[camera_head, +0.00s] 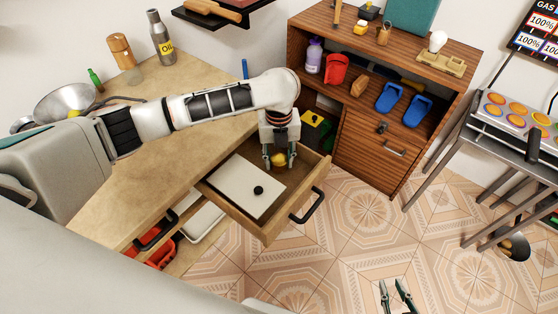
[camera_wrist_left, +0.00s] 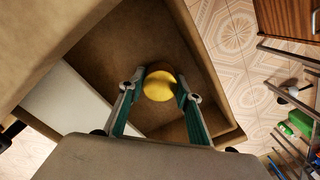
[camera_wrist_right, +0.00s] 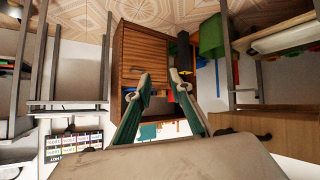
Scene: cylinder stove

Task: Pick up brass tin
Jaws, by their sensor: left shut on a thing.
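The brass tin (camera_head: 279,160) is a small round yellow-gold thing inside the open drawer (camera_head: 232,214). My left gripper (camera_head: 280,164) reaches down into the drawer from above and is shut on the tin, one finger on each side. In the left wrist view the tin (camera_wrist_left: 159,85) sits between the two green-padded fingertips, over the brown drawer floor. Whether it touches the floor I cannot tell. My right gripper (camera_head: 397,284) is open and empty above the tiled floor, far from the drawer. Its parted fingers also show in the right wrist view (camera_wrist_right: 162,78).
A pale flat panel with a black knob (camera_head: 258,190) lies in the drawer beside the gripper. The drawer's walls surround my fingers closely. The wooden cabinet (camera_head: 372,150) stands behind to the right. A metal-legged stove stand (camera_head: 478,150) is at far right. The tiled floor between is clear.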

